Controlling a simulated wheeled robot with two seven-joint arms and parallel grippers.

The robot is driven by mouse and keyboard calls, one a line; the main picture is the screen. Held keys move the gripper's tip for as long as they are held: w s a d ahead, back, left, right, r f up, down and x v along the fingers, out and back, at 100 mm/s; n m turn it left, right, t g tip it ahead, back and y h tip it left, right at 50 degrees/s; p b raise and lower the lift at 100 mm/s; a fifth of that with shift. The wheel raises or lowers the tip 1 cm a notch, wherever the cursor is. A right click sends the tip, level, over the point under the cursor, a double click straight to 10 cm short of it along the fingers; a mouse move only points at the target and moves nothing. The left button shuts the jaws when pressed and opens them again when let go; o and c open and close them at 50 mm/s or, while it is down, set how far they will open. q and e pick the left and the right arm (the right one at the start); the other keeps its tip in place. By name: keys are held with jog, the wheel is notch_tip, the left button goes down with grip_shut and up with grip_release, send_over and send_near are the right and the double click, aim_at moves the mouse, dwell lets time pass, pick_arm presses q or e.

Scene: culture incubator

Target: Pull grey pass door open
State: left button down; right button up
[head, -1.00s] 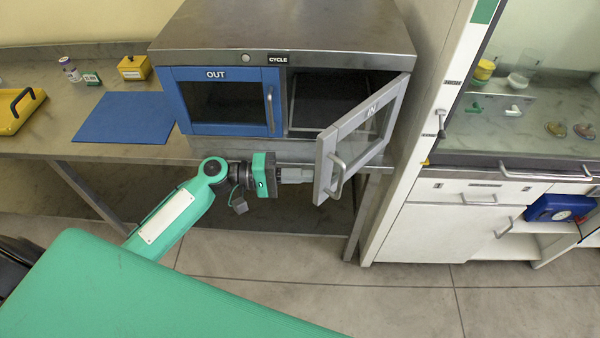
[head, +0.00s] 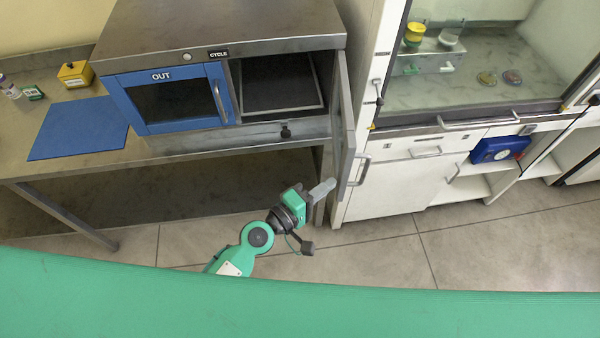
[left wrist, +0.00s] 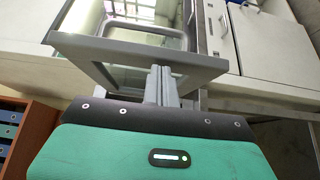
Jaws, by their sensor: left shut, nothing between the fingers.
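The grey pass door (head: 345,140) stands wide open, swung out toward me and seen nearly edge-on, at the right of the pass cabinet. Its handle (head: 361,170) is on the right-hand, outer side. My left gripper (head: 324,188) is shut and empty, at the inner side of the door near its lower free edge. In the left wrist view the shut fingers (left wrist: 160,84) lie at the grey door frame (left wrist: 120,53); I cannot tell whether they touch it. The compartment (head: 280,82) behind the door is exposed. My right gripper is out of view.
The blue OUT door (head: 170,97) is closed beside the opening. A white fume cupboard (head: 395,180) stands close to the right of the grey door. A blue mat (head: 78,128) lies on the bench at left. The floor (head: 390,250) in front is clear.

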pick_arm(q)
jog(key=d+p, duration=0.1)
jog(key=d, duration=0.7)
jog(key=shift+w+d, duration=0.25)
jog(key=shift+d, duration=0.05)
jog(key=shift+f, duration=0.1)
jog(key=shift+a, duration=0.1)
